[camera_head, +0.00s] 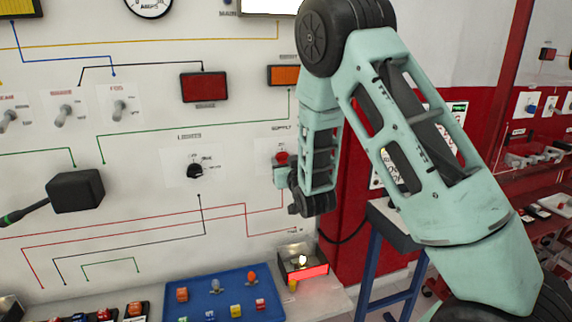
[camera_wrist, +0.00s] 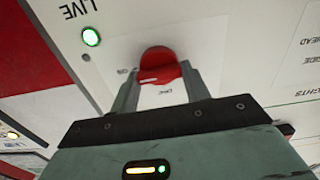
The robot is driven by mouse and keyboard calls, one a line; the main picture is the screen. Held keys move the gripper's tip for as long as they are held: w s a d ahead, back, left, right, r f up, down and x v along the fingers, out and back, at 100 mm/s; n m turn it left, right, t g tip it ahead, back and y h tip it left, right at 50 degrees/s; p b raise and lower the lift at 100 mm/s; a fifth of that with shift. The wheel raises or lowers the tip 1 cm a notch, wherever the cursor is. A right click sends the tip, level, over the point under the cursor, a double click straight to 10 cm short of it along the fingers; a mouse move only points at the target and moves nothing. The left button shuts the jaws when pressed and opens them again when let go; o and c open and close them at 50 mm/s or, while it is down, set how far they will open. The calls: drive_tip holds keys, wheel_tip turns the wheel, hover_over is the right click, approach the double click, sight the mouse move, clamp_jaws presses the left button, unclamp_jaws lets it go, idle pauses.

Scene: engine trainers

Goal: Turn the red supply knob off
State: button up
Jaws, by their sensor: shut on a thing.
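The red supply knob (camera_head: 281,158) is on the white panel under the SUPPLY label, just left of my forearm in the head view. In the wrist view the red knob (camera_wrist: 158,66) sits between my two fingers, with a white mark on its face. My gripper (camera_head: 280,172) is at the panel, and in the wrist view my gripper (camera_wrist: 165,85) is shut on the knob from both sides. Lettering shows beside the knob, partly covered by the fingers. A green lamp (camera_wrist: 91,37) near the word LIVE is lit.
A black lights knob (camera_head: 195,171) is left of the supply knob. Toggle switches (camera_head: 119,108) stand further left. A blue tray (camera_head: 222,292) with small parts and a box with a glowing red front (camera_head: 304,272) are below. A blue stand (camera_head: 368,265) is at right.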

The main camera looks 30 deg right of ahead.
drive_tip(key=shift+a+f+n+b, duration=0.15)
drive_tip(key=shift+n+b, duration=1.4)
drive_tip(key=shift+n, duration=2.8)
drive_tip(key=shift+a+f+n+b, duration=0.1)
drive_tip(key=shift+n+b, duration=1.45)
drive_tip(key=shift+n, duration=2.8)
drive_tip(key=o, duration=1)
